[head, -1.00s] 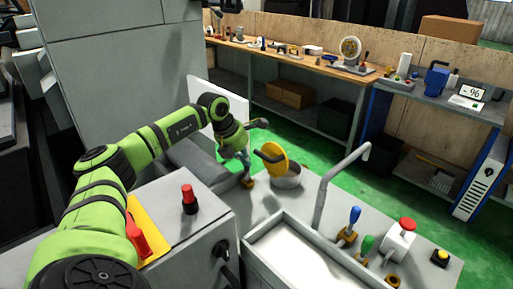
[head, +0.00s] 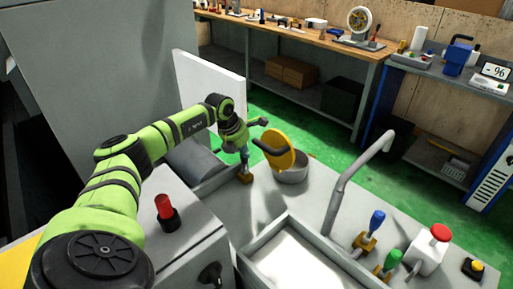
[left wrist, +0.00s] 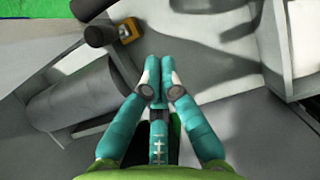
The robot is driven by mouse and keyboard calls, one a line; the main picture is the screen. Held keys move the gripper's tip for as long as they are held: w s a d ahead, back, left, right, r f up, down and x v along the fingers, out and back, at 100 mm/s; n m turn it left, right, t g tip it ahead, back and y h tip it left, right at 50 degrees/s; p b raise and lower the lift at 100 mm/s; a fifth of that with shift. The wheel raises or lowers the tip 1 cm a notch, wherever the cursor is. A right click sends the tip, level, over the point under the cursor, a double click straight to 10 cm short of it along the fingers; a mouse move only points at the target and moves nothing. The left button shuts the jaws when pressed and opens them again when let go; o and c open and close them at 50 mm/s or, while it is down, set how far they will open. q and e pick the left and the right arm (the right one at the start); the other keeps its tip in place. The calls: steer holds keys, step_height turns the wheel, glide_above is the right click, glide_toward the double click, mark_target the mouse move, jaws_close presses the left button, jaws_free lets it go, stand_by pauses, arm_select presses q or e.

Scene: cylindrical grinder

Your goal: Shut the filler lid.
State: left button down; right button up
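The filler lid is a yellow disc (head: 284,145) with a dark bar across its near side. It stands open, tilted up above a round grey filler neck (head: 292,174) on the machine's grey top. My left gripper (head: 244,158) is just left of the lid, apart from it, low over the machine top. In the left wrist view its teal fingers (left wrist: 159,82) are drawn together with nothing seen between them. The lid is not recognisable in that view. My right gripper is in neither view.
An ochre block (head: 245,178) stands close below my left gripper. A curved grey pipe (head: 350,185), a blue-handled lever (head: 376,222) and a green-handled lever (head: 392,262) stand to the right. A white panel (head: 212,88) rises behind my forearm. A red knob (head: 164,206) is nearby.

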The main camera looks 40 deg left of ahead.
mark_target(266, 145)
arm_select(q)
steer(key=w, duration=0.1)
steer(key=w+f, duration=0.1)
steer(key=w, duration=0.1)
steer(key=w+f, duration=0.1)
steer(key=w, duration=0.1)
steer(key=shift+d+f+p, duration=0.1)
steer(key=shift+d+p, duration=0.15)
steer(key=shift+p, duration=0.15)
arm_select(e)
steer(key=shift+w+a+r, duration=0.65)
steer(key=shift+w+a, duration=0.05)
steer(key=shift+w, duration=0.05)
arm_select(q)
steer(key=shift+w, duration=0.1)
steer(key=w+b, duration=0.2)
steer(key=b, duration=0.2)
steer(key=w+r+b, duration=0.1)
steer(key=b, duration=0.4)
steer(key=shift+w+d+r+b, duration=0.1)
steer(key=shift+w+d+b, duration=0.1)
steer(key=shift+w+b, duration=0.15)
steer(key=shift+w+r+b, duration=0.25)
steer(key=shift+r+b, duration=0.05)
steer(key=shift+b, duration=0.2)
steer(key=shift+r, duration=0.2)
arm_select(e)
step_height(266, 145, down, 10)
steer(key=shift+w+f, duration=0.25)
